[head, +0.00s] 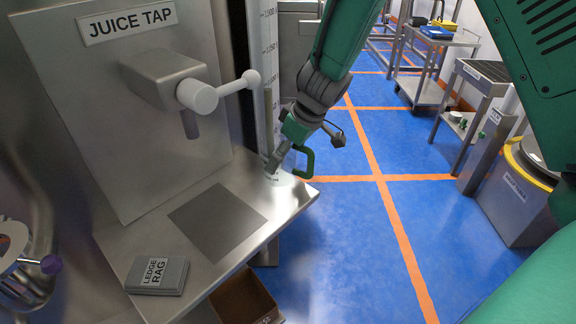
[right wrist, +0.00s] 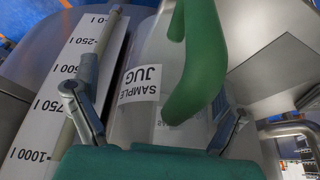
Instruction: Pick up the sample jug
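The sample jug (right wrist: 137,112) is clear, with a white label and a green handle (right wrist: 195,62). In the head view its handle (head: 309,163) shows at the outer right corner of the steel ledge, and the clear body is hard to make out. My right gripper (head: 273,162) reaches down from above at the jug. In the right wrist view its fingers (right wrist: 152,112) are spread, one on each side of the jug, and a gap shows on the left. Contact on the right finger is hidden by the handle. My left gripper is not in view.
A juice tap (head: 196,95) sticks out of the steel panel. A grey ledge rag (head: 157,276) lies on the ledge (head: 255,180). A measuring scale (right wrist: 65,85) and thin rod stand close beside the jug. An open brown box (head: 243,298) sits below the ledge.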

